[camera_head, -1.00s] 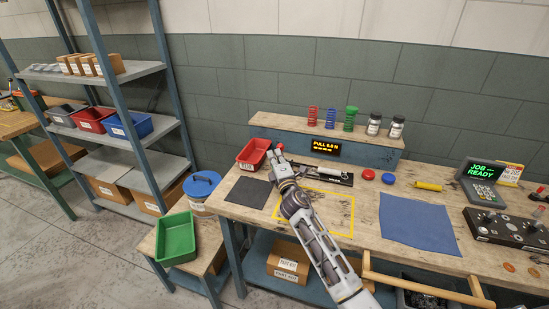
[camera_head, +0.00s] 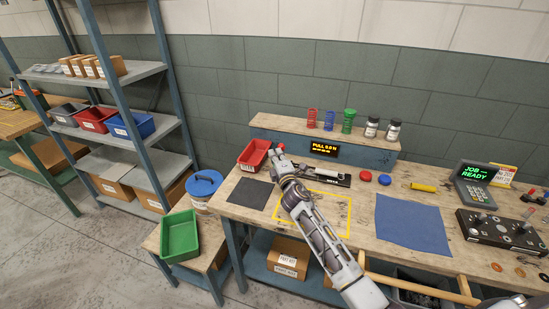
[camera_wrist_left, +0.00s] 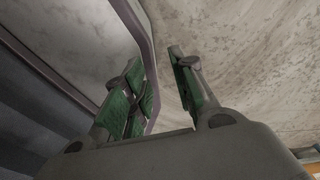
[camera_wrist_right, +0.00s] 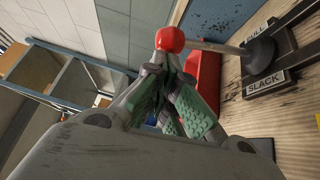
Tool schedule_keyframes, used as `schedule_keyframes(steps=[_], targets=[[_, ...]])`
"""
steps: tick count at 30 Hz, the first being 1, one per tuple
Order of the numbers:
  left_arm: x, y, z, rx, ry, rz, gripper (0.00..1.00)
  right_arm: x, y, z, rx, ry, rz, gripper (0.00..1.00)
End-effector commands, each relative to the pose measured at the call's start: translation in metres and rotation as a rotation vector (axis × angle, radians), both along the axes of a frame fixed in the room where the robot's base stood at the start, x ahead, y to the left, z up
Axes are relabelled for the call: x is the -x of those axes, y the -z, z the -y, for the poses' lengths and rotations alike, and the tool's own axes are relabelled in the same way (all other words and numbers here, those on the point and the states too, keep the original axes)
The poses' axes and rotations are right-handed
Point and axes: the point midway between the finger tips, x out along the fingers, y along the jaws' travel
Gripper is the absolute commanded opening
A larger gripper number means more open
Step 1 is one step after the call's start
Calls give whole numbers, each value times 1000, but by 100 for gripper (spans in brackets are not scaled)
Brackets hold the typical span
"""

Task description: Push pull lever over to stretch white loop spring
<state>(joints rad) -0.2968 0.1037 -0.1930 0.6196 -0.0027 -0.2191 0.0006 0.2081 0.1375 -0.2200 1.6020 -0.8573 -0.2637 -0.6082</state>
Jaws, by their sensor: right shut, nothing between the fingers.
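The pull lever has a red ball knob (camera_wrist_right: 170,39) and a pale rod (camera_wrist_right: 215,46) running to a dark pivot (camera_wrist_right: 260,54) in the right wrist view. Its black base has a "SLACK" plate (camera_wrist_right: 266,84) and the word "PULL". The knob also shows in the head view (camera_head: 281,146). My right gripper (camera_wrist_right: 168,72) is shut and empty, its fingertips close at the knob; contact is unclear. The black fixture (camera_head: 338,180) lies on the bench. I cannot make out the white loop spring. My left gripper (camera_wrist_left: 160,75) is open and empty, outside the head view.
A red bin (camera_head: 254,155) stands left of the lever. A raised shelf with a "PULL" display (camera_head: 325,149), springs and jars stands behind. Red and blue buttons (camera_head: 384,180) sit right of the fixture. The blue mat (camera_head: 412,222) is bare.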

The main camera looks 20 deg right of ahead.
Motion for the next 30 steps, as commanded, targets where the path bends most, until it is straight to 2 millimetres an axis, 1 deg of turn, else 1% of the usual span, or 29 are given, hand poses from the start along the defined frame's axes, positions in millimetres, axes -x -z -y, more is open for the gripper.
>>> schedule_keyframes(steps=[1,10,17,20,30], targets=[[3,-6,4,4,0,-3,27,-1,-4,2,-2,1,-6,0],[3,-23,17,19,1,-3,27,-6,-8,5,-29,1,-46,0],[2,-34,34,36,-2,-3,27,-10,-11,8,-51,1,-78,0],[2,-38,34,36,-2,-3,27,-12,-12,8,-59,1,-88,0],[2,-51,23,24,-3,-3,27,-19,-16,13,-59,1,-86,0]])
